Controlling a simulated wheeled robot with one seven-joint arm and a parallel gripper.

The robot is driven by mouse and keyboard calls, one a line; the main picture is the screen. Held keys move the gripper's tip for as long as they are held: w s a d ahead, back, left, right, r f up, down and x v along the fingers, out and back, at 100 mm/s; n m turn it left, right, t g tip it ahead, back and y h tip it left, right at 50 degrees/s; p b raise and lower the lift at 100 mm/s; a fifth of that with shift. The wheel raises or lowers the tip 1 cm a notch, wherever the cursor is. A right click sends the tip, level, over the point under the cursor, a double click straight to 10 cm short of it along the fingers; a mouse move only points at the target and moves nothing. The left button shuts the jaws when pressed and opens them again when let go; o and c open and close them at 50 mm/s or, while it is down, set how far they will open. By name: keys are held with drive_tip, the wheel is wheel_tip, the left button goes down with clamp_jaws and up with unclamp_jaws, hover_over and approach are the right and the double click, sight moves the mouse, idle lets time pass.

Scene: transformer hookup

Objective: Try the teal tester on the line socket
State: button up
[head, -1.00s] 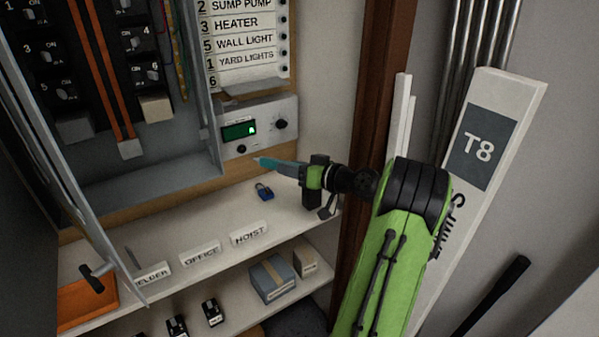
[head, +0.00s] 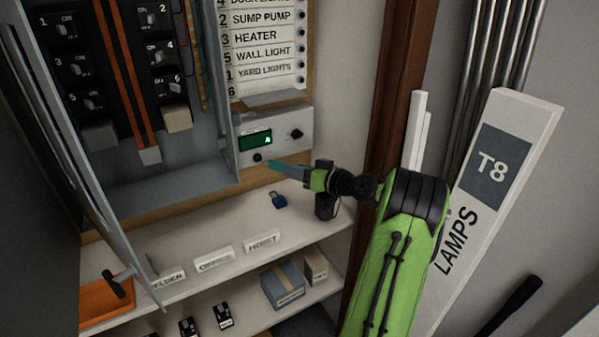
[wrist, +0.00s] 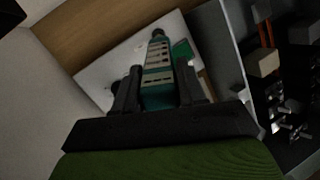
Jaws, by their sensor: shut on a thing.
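The teal tester (head: 287,170) is held in my gripper (head: 312,178), its narrow tip pointing left toward the white panel. In the wrist view the tester (wrist: 158,88) sits between both fingers (wrist: 158,95), its dark tip directed at the panel. The white panel (head: 277,127) has a green lit display (head: 255,141), a black knob (head: 296,134) and a small dark round fitting (head: 257,157), which may be the line socket. The tip appears just right of and below this fitting in the head view. I cannot tell whether they touch.
An open grey breaker cabinet (head: 200,165) stands left of the panel.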

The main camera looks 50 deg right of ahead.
drive_tip(key=shift+w+d, duration=0.2)
drive_tip(key=shift+w, duration=0.35)
idle(1.4)
